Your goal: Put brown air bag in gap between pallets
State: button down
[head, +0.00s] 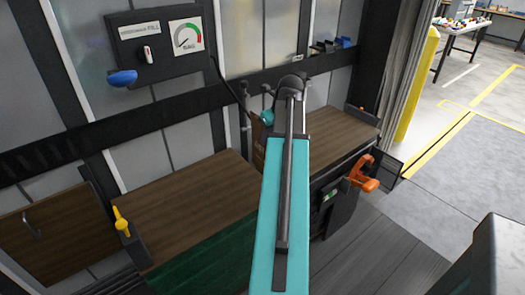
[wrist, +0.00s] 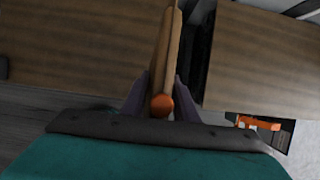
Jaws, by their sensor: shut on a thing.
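The brown air bag (wrist: 171,45) stands edge-on in the wrist view, pinched between the two fingers of my gripper (wrist: 161,92). An orange round knob (wrist: 160,106) sits at its near end. The left pallet load (wrist: 80,45) and right pallet load (wrist: 262,65) have brown wood-grain tops. The dark gap (wrist: 197,60) shows just right of the bag; I cannot tell how far down the bag is. In the head view, a sliver of the bag (head: 258,142) shows between the left load (head: 190,205) and right load (head: 345,130); my arm hides most of it and the gripper.
A panel with a gauge (head: 185,37) and a blue nozzle (head: 122,78) is on the wall behind. An orange clamp-like tool (head: 362,175) sits at the right load's front. A yellow handle (head: 121,221) stands at the left load's corner. Open floor (head: 460,170) lies to the right.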

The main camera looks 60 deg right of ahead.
jog(key=shift+d, duration=0.1)
dwell(0.3)
jog(key=w+d+f+p, duration=0.1)
jog(key=w+d+f, duration=0.25)
jog(key=d, duration=0.25)
jog(key=w+d+f, duration=0.2)
jog(key=w+d, duration=0.2)
jog(key=d, duration=0.1)
notch_tip(320, 180, down, 14)
jog(key=w+d, duration=0.2)
jog(key=shift+r+b, duration=0.25)
jog(key=shift+b, duration=0.05)
jog(key=shift+f, duration=0.2)
